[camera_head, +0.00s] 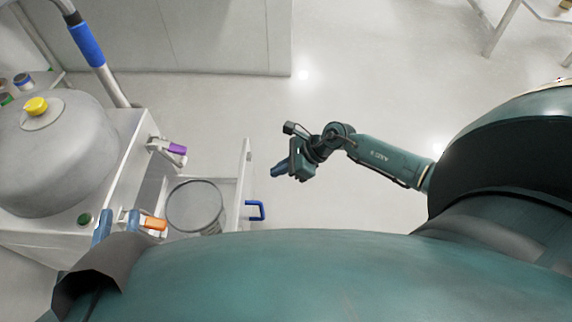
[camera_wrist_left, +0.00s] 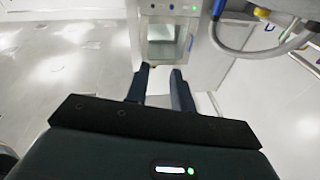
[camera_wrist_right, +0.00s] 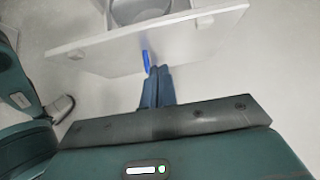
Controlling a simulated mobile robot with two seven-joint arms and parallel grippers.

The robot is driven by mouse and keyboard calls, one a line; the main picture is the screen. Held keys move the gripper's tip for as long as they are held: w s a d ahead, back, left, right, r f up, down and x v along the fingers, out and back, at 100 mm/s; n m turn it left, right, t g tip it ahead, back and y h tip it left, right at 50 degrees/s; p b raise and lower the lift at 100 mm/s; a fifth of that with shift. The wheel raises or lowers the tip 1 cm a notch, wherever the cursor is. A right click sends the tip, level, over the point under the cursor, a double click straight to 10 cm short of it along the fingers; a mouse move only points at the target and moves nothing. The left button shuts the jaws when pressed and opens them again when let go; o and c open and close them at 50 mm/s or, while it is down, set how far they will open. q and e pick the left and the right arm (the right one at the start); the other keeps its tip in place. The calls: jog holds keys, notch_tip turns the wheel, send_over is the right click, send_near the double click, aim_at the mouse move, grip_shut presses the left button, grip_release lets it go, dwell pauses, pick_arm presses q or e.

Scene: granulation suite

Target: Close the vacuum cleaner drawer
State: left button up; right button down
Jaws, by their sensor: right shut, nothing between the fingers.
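The vacuum cleaner (camera_head: 120,165) stands at the left of the head view, with a grey domed top. Its drawer (camera_head: 244,175) is pulled out, with a round canister (camera_head: 195,207) inside. A blue handle (camera_head: 256,210) is on the drawer's front panel; panel (camera_wrist_right: 205,35) and handle (camera_wrist_right: 146,61) also show in the right wrist view. My right gripper (camera_head: 274,171) is shut and empty, apart from the panel, its fingertips (camera_wrist_right: 160,70) pointing towards the handle. My left gripper (camera_head: 117,222) is open and empty near the cleaner's side; its fingers (camera_wrist_left: 160,72) show apart in the left wrist view.
An orange latch (camera_head: 154,223) and a purple latch (camera_head: 176,149) stick out from the cleaner. A blue-gripped metal tube (camera_head: 86,45) rises behind it. A pale cabinet (camera_head: 200,35) stands at the back. The floor around my right gripper is clear.

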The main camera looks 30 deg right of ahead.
pick_arm(q)
jog(key=shift+w+d+n+b, duration=0.1)
jog(key=shift+d+n+b, duration=0.15)
jog(key=shift+b, duration=0.65)
pick_arm(e)
jog(key=w+a+f, duration=0.3)
jog(key=a, duration=0.3)
jog(key=shift+w, duration=0.25)
